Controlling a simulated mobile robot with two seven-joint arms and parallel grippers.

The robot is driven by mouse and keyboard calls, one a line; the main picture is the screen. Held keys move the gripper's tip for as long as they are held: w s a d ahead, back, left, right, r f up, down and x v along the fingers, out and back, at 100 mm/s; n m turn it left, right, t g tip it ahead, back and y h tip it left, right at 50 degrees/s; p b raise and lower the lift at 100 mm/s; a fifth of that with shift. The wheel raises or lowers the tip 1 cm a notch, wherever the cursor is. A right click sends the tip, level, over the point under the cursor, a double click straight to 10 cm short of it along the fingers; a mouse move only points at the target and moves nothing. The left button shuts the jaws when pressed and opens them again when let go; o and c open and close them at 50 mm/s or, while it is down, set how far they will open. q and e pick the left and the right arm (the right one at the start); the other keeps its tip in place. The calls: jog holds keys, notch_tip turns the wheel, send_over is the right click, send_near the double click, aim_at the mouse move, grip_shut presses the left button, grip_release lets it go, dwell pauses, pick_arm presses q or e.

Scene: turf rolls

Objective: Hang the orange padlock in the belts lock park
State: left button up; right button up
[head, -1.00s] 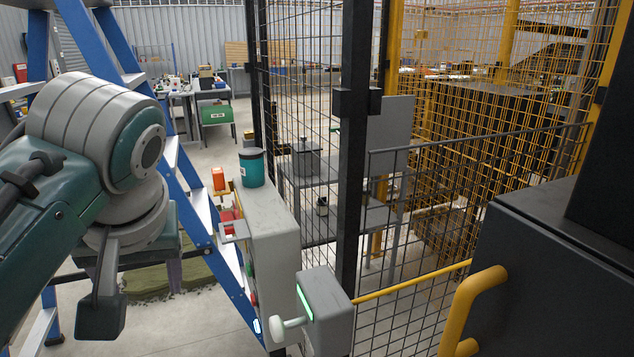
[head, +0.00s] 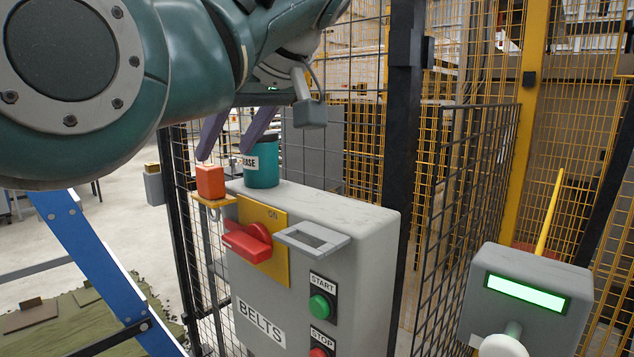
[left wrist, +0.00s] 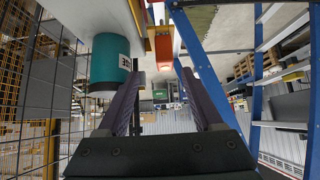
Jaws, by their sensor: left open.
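The orange padlock (head: 210,181) rests body up on a small yellow bracket (head: 214,202) at the left of the grey BELTS box; its shackle seems to hang below the bracket. A grey open-framed bracket (head: 318,237) juts from the box front beside the red handle (head: 248,240); I cannot tell which part is the lock park. My left gripper (head: 225,152) is open and empty, its purple fingers just above the padlock and near the teal tub. In the left wrist view the padlock (left wrist: 164,50) shows between and beyond the fingertips, apart from them. My right gripper is not in view.
A teal grease tub (head: 262,165) stands on the BELTS box (head: 365,225), close to my fingers. A grey unit with a green display (head: 525,300) stands at right. Mesh fencing (head: 470,200) runs behind. A blue ladder (head: 95,270) is at left.

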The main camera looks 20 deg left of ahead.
aim_at(210, 166)
pick_arm(q)
jog(key=shift+x, duration=0.75)
jog(key=x, duration=0.1)
jog(key=p+x, duration=0.1)
jog(key=x, duration=0.2)
jog(key=shift+s+a+f+p, duration=0.15)
jog(key=shift+s+a+p, duration=0.1)
jog(key=shift+a+p, duration=0.2)
jog(key=shift+a+f, duration=0.15)
jog(key=shift+f, duration=0.05)
grip_shut()
